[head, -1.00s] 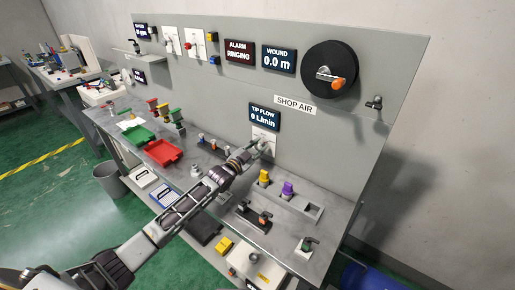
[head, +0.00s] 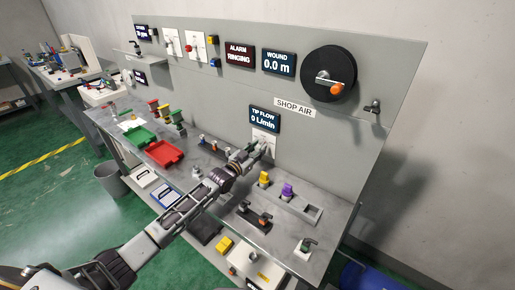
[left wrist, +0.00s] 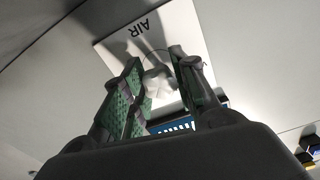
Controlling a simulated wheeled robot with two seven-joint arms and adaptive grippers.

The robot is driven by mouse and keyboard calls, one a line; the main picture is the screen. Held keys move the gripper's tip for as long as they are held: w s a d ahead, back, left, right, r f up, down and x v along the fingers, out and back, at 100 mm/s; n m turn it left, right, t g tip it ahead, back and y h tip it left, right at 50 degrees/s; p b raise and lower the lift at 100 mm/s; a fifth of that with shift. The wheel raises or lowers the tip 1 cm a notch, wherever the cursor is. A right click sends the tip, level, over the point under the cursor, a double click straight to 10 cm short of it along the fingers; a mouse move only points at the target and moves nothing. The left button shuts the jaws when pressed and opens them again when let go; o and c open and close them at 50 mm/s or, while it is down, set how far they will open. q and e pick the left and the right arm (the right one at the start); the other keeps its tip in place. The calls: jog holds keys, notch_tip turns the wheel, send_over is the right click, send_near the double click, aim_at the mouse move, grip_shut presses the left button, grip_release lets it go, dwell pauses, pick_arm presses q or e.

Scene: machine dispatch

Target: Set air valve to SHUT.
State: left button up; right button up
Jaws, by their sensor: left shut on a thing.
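The air valve (left wrist: 157,82) is a pale knob on a white plate marked AIR (left wrist: 186,25), mounted on the grey back panel. In the head view the white plate (head: 262,135) is under the TIP FLOW display (head: 265,119), which reads 0 L/min. My left gripper (head: 262,148) reaches up to the plate. In the left wrist view its two green-padded fingers (left wrist: 160,85) stand on either side of the knob, shut on it. The fingers hide part of the knob, and I cannot read its setting. My right gripper is not in view.
The SHOP AIR sign (head: 294,107) is above the display, and a black reel (head: 329,73) with an orange knob is higher up. A red tray (head: 164,153) lies to the left.

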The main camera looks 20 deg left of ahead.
pick_arm(q)
jog(key=n, duration=0.3)
jog(key=shift+n, duration=2)
jog(key=o, duration=1.1)
jog(key=shift+c, duration=0.2)
jog(key=shift+s, duration=0.1)
jog(key=shift+v, duration=5.85)
jog(key=shift+s, duration=0.1)
